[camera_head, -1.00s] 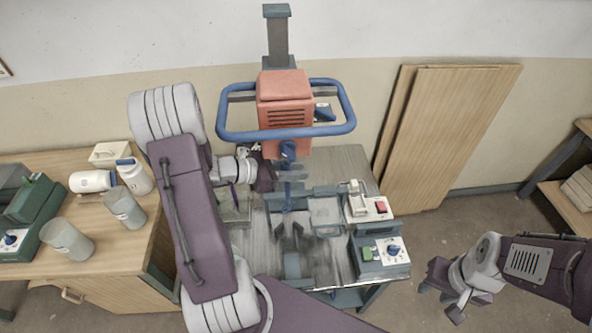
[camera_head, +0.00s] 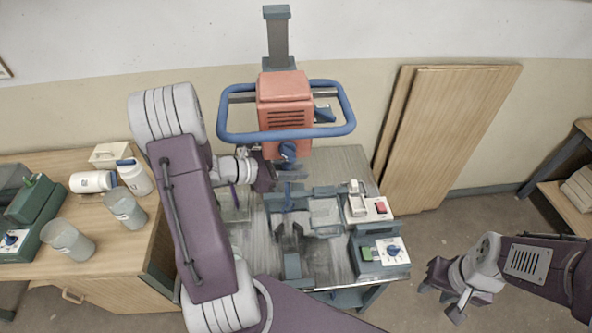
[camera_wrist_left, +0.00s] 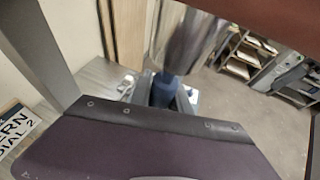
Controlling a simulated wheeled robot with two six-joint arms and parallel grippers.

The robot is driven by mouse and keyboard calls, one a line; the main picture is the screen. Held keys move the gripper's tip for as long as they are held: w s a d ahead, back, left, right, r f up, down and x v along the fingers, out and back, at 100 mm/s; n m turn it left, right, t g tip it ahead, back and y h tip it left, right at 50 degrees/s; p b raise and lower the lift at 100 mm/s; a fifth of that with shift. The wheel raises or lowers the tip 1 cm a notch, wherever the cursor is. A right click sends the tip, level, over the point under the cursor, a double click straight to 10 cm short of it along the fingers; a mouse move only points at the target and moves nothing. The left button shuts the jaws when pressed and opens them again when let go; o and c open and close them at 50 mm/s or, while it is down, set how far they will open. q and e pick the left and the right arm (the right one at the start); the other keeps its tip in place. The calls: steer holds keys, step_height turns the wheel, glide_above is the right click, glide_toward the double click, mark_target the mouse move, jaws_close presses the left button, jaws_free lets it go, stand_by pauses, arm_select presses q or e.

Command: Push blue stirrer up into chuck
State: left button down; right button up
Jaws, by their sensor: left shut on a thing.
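The blue stirrer (camera_wrist_left: 165,89) shows in the left wrist view as a short blue shaft just under the shiny metal chuck (camera_wrist_left: 186,38). It looks in line with the chuck; whether its top is inside is unclear. In the head view, part of the stirrer (camera_head: 289,193) hangs below the red mixer head (camera_head: 285,101). My left gripper (camera_head: 278,174) is shut on the stirrer from the left, just below the head. Its fingertips are mostly hidden. My right gripper (camera_head: 440,301) is open and empty at the lower right, far from the mixer.
A blue ring guard (camera_head: 340,129) surrounds the mixer head. Below are a metal bench (camera_head: 335,262), a switch box (camera_head: 368,207) and a control box (camera_head: 380,254). The wooden counter (camera_head: 100,260) at left holds buckets and bottles. Boards (camera_head: 450,130) lean on the wall.

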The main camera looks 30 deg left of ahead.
arm_select(q)
steer(key=shift+r+p, duration=0.55)
steer(key=shift+r, duration=0.2)
stand_by(0.3)
steer(key=c, duration=1.1)
jaws_free()
steer(key=shift+c, duration=0.2)
steer(key=b+v, duration=0.1)
steer(key=v, duration=0.8)
steer(key=shift+f, duration=0.1)
steer(key=shift+s+a, duration=0.1)
